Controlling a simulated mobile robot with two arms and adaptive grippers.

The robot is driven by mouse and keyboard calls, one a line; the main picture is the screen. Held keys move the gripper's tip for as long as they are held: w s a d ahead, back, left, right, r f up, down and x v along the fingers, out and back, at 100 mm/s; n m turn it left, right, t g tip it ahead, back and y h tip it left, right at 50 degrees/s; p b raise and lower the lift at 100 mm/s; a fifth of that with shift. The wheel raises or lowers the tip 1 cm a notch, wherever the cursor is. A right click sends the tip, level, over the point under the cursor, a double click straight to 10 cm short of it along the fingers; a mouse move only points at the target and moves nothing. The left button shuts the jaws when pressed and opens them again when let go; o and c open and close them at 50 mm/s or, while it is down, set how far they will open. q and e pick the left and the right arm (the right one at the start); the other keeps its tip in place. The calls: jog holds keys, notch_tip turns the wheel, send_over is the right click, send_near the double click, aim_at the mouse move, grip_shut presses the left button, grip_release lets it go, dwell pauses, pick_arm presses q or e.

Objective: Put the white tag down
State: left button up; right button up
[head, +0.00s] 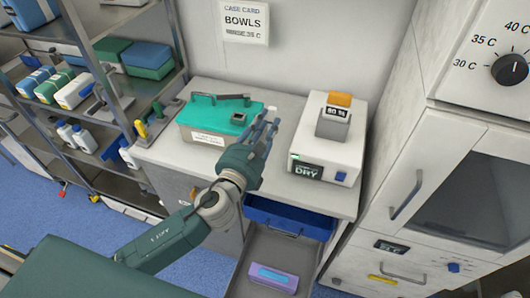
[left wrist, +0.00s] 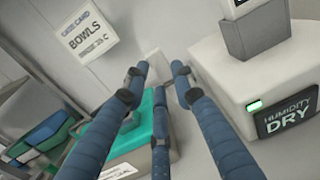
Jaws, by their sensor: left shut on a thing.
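My left gripper (head: 270,127) is over the counter between the green case and the white dry box. In the left wrist view the gripper (left wrist: 158,78) points away from the camera with its blue fingers close together. It is shut on the white tag (left wrist: 154,60), a small pale piece mostly hidden by the fingertips. In the head view only a small bit of the tag (head: 271,110) shows at the fingertips. I cannot tell whether the tag touches anything below. My right gripper is not in view.
The green case (head: 205,133) has a white label in front. The white dry box (head: 325,155) carries a grey display and an orange piece. Shelves (head: 100,95) stand left.

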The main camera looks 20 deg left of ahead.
pick_arm(q)
notch_tip(320, 180, down, 8)
jog(key=shift+r+b, duration=0.25)
jog(key=shift+b, duration=0.85)
jog(key=shift+f+b, duration=0.9)
jog(key=shift+f, duration=1.1)
jog(key=shift+f, duration=0.15)
jog(key=o, duration=1)
jog(key=shift+c, duration=0.2)
